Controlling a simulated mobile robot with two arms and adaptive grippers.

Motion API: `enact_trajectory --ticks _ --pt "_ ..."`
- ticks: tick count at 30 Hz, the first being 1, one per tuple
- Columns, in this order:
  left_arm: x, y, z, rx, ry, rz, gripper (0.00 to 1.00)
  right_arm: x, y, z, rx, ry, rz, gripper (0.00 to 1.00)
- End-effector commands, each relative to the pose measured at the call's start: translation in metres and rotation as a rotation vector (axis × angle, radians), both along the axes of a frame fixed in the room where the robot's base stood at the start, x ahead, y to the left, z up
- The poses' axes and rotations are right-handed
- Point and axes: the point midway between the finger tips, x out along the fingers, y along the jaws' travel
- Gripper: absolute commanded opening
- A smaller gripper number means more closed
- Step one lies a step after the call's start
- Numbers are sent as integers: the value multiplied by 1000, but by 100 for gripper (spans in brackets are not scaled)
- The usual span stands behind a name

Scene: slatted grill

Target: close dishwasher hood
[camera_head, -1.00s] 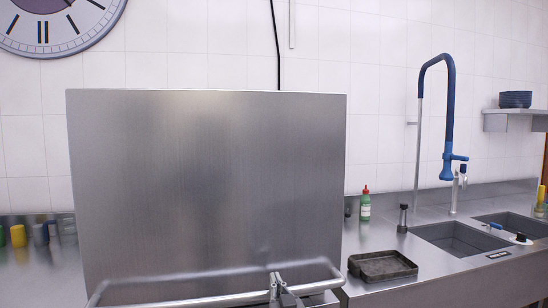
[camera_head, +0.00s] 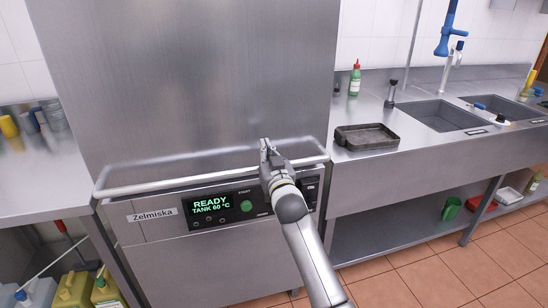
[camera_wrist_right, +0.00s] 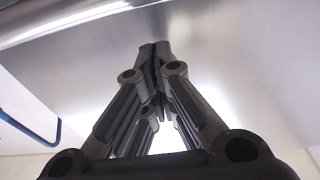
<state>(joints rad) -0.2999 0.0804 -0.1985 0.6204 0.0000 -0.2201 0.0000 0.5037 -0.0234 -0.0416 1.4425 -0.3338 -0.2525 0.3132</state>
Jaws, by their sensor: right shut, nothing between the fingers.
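The dishwasher hood (camera_head: 190,80) is a big brushed-steel box filling the upper left of the head view. Its bar handle (camera_head: 150,187) runs along its lower front, just above the control panel. No open gap shows between hood and panel. My right gripper (camera_head: 266,148) is at the right half of the handle, its tips overlapping the bar in the picture. Whether it touches the bar cannot be told. In the right wrist view its fingers (camera_wrist_right: 155,50) are shut and empty, with steel behind them. My left gripper is not in view.
The panel display (camera_head: 210,203) reads "READY TANK 60 °C", with a green start button (camera_head: 246,206). A dark tray (camera_head: 366,137) and a sink (camera_head: 440,115) are on the counter at right. Yellow and white canisters (camera_head: 72,290) stand at lower left.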

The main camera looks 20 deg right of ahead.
Motion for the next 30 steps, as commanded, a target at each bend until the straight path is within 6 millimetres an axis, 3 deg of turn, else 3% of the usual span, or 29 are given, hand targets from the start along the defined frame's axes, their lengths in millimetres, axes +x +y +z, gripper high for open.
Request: enact_trajectory --ticks 2,4,19,28,30 --pt "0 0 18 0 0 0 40 3 -2 20 -1 0 -1 0" --pt "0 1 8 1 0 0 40 -9 -2 7 -1 3 -1 0" --pt "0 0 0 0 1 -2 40 -83 1 -3 0 1 0 0" --pt "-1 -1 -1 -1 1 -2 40 -97 2 -4 0 2 0 0" --pt "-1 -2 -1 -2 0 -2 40 -96 2 -12 -2 17 2 0"
